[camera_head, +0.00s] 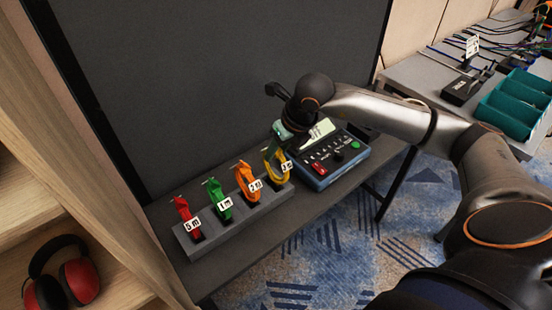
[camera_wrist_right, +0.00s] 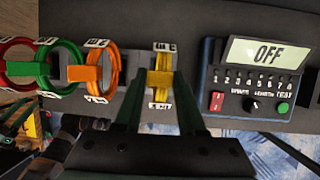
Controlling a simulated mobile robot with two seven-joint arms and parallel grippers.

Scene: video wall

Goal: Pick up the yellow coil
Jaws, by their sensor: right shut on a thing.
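The yellow coil (camera_head: 270,168) stands at the right end of a grey rack, with a white label on it. It also shows in the right wrist view (camera_wrist_right: 161,80), edge-on between my two fingers. My right gripper (camera_head: 282,139) reaches in from above and is shut on the yellow coil; in the right wrist view the fingers (camera_wrist_right: 160,92) lie on either side of it. The coil seems to be still at its place on the rack; whether its bottom touches the rack is hidden. My left gripper is not in view.
Orange (camera_head: 247,180), green (camera_head: 218,200) and red (camera_head: 186,217) coils stand to the left on the rack (camera_head: 229,227). A tester box (camera_head: 323,182) with an OFF display is close on the right. A dark screen rises behind. Red earmuffs (camera_head: 80,281) lie at lower left.

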